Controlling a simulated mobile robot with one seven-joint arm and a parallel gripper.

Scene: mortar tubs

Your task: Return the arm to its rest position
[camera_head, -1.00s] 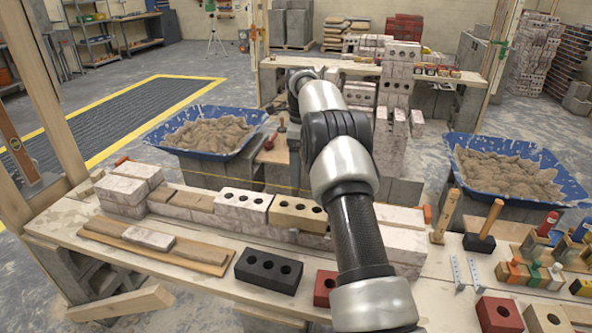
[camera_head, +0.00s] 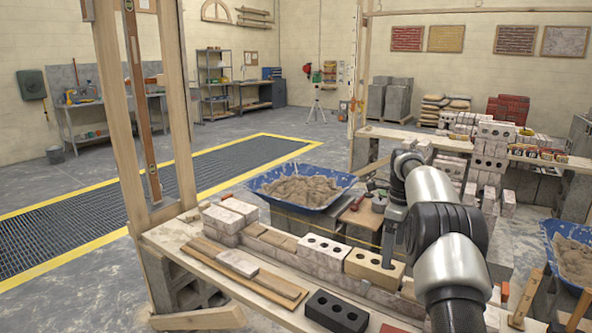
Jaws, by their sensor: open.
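My arm (camera_head: 440,235) reaches from the bottom right out over the work table, with its far end bent downward. My gripper (camera_head: 388,262) is at that end, small and pointing down, close behind a tan holed brick (camera_head: 374,268) in this view. It is open, and I see nothing held in it. Whether its fingertips touch anything is too small to tell.
The table's wooden top (camera_head: 186,246) carries a low brick wall, planks (camera_head: 243,263) and a black holed brick (camera_head: 336,312). Blue mortar tubs stand behind, at the middle (camera_head: 301,189) and right edge (camera_head: 572,250). A wooden post (camera_head: 112,100) rises at left. The floor at left is open.

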